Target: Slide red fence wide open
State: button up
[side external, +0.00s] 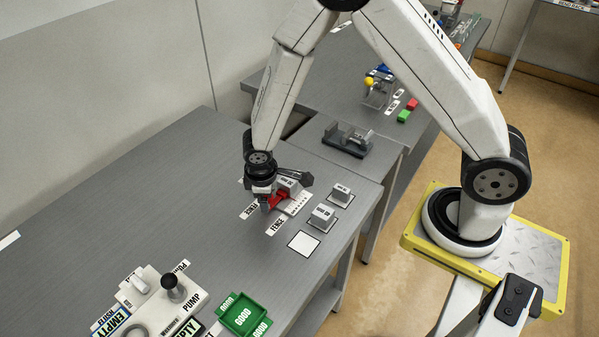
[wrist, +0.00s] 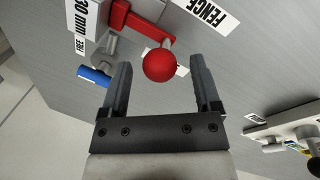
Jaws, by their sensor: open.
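The red fence (side external: 279,200) is a red part on a small grey fixture on the table, partly hidden by my wrist in the side view. In the wrist view, its red arm (wrist: 138,22) runs from the upper left to a round red knob (wrist: 158,65). My gripper (wrist: 160,62) is open, with one finger on each side of the knob in the picture and visible gaps between. I cannot tell how deep the knob sits between the fingers. In the side view my gripper (side external: 265,203) is low over the fixture.
A FENCE label (side external: 276,227) lies beside the fixture. A blue-ended lever (wrist: 94,76) is left of my fingers. Two grey blocks on plates, one here (side external: 323,215), and a white square (side external: 303,243) lie to the right. A pump station (side external: 170,305) and green tray (side external: 243,317) stand in front.

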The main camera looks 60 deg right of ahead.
jog(key=shift+f, duration=0.2)
grip_shut()
dwell(1.4)
